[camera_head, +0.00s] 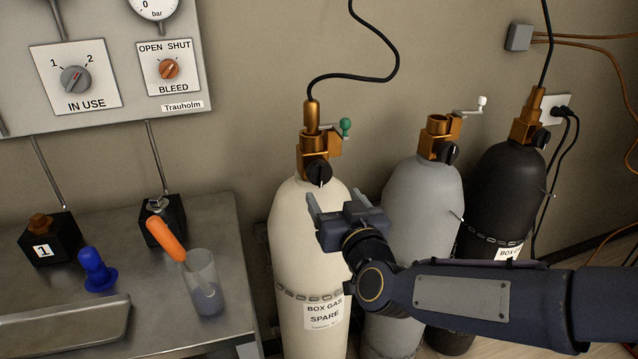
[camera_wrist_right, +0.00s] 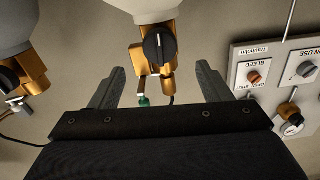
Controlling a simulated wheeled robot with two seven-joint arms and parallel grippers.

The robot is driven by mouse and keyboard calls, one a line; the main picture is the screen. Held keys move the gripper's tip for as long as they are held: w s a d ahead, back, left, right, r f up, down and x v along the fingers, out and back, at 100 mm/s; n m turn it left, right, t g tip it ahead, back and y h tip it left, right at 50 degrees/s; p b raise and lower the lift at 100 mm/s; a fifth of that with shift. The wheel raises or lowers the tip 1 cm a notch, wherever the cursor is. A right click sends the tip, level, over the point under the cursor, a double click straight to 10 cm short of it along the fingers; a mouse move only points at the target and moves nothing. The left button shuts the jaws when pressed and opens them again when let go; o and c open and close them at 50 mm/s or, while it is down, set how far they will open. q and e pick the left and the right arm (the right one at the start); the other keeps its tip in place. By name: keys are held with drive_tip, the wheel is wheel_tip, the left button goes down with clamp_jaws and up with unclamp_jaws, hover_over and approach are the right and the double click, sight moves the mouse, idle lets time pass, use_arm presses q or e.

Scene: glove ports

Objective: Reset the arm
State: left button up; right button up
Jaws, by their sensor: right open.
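My right gripper (camera_head: 345,203) is open and empty in the head view, in front of the cream gas cylinder (camera_head: 305,235) labelled "BOX GAS SPARE". Its arm comes in from the right and covers parts of the grey and black cylinders. In the right wrist view my right gripper (camera_wrist_right: 160,85) shows its two fingers spread apart. The cream cylinder's brass valve with its black knob (camera_wrist_right: 160,47) appears between and beyond them. I cannot tell the exact gap between fingers and cylinder. My left gripper is not in view.
A grey cylinder (camera_head: 415,205) and a black cylinder (camera_head: 507,180) stand to the right. The metal bench (camera_head: 140,310) at left carries a clear cup (camera_head: 203,285) with an orange-handled tool, a blue object (camera_head: 97,270) and black blocks. A control panel (camera_head: 120,20) hangs above.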

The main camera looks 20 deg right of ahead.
drive_tip(key=s+d+f+g+y+p, duration=0.1)
drive_tip(key=s+g+p, duration=0.4)
drive_tip(key=s, duration=0.8)
drive_tip(key=s+d+f+m+g+y+p, duration=0.1)
drive_tip(key=s+d+f+g+y+p, duration=0.1)
drive_tip(key=s+g, duration=0.5)
drive_tip(key=s+f+p, duration=0.1)
drive_tip(key=s+p, duration=0.1)
drive_tip(key=s, duration=0.3)
drive_tip(key=shift+s+p, duration=0.4)
drive_tip(key=shift+d, duration=0.1)
